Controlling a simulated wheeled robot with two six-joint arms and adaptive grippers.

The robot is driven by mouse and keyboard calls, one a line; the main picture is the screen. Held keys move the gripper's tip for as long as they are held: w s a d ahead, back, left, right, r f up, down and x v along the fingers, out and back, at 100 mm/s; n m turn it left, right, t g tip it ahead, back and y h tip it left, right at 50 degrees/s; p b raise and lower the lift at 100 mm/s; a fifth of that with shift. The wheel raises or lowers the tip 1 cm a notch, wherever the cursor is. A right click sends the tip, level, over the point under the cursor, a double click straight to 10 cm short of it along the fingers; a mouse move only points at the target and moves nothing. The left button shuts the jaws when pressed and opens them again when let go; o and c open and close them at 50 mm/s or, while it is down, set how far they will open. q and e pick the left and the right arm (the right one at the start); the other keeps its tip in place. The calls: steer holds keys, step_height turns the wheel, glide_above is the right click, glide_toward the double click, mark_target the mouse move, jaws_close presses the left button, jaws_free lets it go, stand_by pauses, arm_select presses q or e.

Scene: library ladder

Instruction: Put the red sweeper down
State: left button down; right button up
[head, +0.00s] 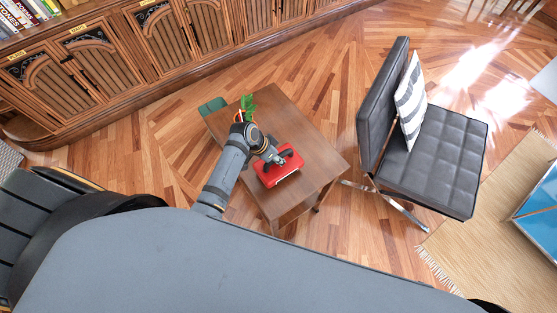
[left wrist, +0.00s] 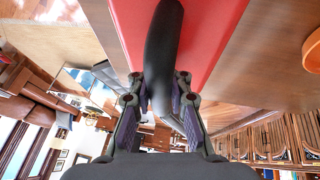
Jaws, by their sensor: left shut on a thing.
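The red sweeper (head: 279,169) is at the middle of the small brown wooden table (head: 305,130) in the head view. My left gripper (head: 272,156) is over it, at its upper side. In the left wrist view the red body of the sweeper (left wrist: 220,25) fills the top, with a black handle (left wrist: 163,60) running down from it. My left gripper (left wrist: 160,100) is shut on this handle. I cannot tell whether the sweeper touches the table top. My right gripper is not in view.
A green plant (head: 248,104) and a dark green object (head: 212,106) are at the table's far left end. A black chair (head: 440,150) with a striped cushion (head: 411,100) stands to the right. Wooden cabinets (head: 130,60) line the back. The table's right part is clear.

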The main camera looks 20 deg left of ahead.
arm_select(q)
steer(key=shift+a+f, duration=0.1)
steer(key=shift+f, duration=0.8)
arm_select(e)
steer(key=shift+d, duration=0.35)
arm_select(q)
steer(key=c, duration=1.3)
jaws_free()
steer(key=shift+f, duration=0.1)
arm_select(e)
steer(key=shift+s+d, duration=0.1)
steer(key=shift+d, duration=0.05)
arm_select(q)
steer(key=shift+o, duration=0.2)
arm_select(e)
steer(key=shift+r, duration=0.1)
arm_select(q)
steer(key=shift+a+r, duration=0.15)
steer(key=shift+r, duration=0.25)
steer(key=v, duration=1.1)
steer(key=shift+r+b, duration=0.2)
steer(key=shift+b, duration=0.2)
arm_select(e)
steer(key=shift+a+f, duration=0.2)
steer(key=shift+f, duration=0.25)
arm_select(q)
steer(key=shift+s, duration=0.15)
